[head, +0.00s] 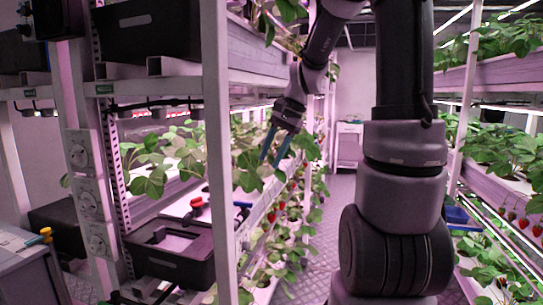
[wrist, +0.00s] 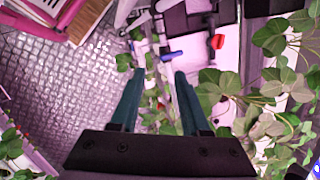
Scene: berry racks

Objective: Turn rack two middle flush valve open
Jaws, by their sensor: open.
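My gripper (head: 274,156) is open and empty, its two teal fingers pointing down among strawberry leaves beside the left rack. In the wrist view, my gripper (wrist: 156,74) shows with clear space between its fingers. A blue handle (head: 243,205) and a red handle (head: 196,202) sit low on the left rack, below and left of my gripper. In the wrist view, the blue handle (wrist: 172,56) lies just beyond the fingertips and the red handle (wrist: 217,41) farther right. I cannot tell which is the middle flush valve, or how far either is turned.
A yellow handle (head: 45,234) sits on a grey cabinet at far left. Round dials (head: 88,202) line the rack post. A black box (head: 172,252) sits on the lower shelf. Leaves crowd the wrist view's right side. The aisle floor (head: 327,215) is open beside the left rack.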

